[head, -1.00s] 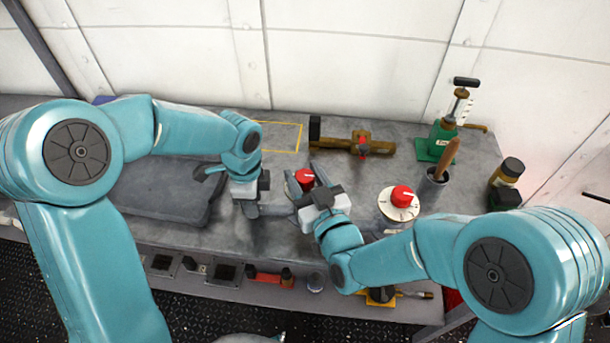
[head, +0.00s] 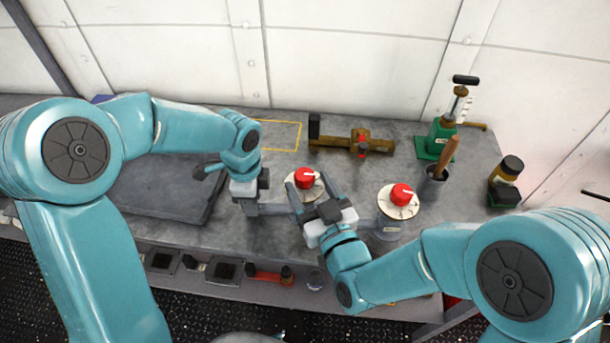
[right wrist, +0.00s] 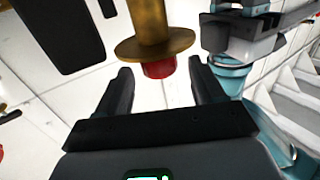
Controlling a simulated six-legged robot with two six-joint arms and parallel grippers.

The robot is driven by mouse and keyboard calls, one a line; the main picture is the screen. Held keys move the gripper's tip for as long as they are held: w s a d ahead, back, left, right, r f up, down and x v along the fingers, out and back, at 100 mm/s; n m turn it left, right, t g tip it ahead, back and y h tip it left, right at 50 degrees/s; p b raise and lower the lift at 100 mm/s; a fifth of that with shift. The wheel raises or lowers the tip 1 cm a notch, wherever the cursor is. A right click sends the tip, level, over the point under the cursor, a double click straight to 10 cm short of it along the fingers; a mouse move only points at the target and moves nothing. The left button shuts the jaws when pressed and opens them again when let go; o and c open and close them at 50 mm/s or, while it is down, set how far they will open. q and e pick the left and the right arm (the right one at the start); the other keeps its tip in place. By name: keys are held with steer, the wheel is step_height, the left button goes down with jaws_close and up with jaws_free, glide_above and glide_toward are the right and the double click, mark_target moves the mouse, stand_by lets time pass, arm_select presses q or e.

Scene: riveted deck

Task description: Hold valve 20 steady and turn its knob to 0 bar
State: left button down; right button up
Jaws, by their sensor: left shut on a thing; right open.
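A valve with a red knob (head: 305,179) on a pale round dial stands upright on the bench. A white mark on the knob points right; the dial figures are too small to read. My left gripper (head: 274,209) reaches in from the left, shut on the valve's body, largely hidden by my right gripper. My right gripper (head: 309,190) is open, its fingers either side of the valve's near part. The right wrist view shows a brass, flanged piece with a red end (right wrist: 159,69) between or beyond the fingers; I cannot tell which. A second red-knobbed valve (head: 401,195) stands right.
A brass fitting (head: 352,144) lies behind. A green hand pump (head: 437,139), a cup with a wooden handle (head: 433,188) and a dark-capped bottle (head: 507,180) stand at the right. A dark slab (head: 170,195) is at the left. A yellow outlined patch (head: 280,136) at the back looks clear.

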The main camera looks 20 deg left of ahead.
steer(key=v, duration=0.4)
steer(key=shift+s, duration=0.1)
steer(key=shift+s+a, duration=0.1)
steer(key=n+g+y, duration=0.4)
glide_toward(311, 185)
steer(key=x, duration=1.2)
steer(key=c, duration=0.9)
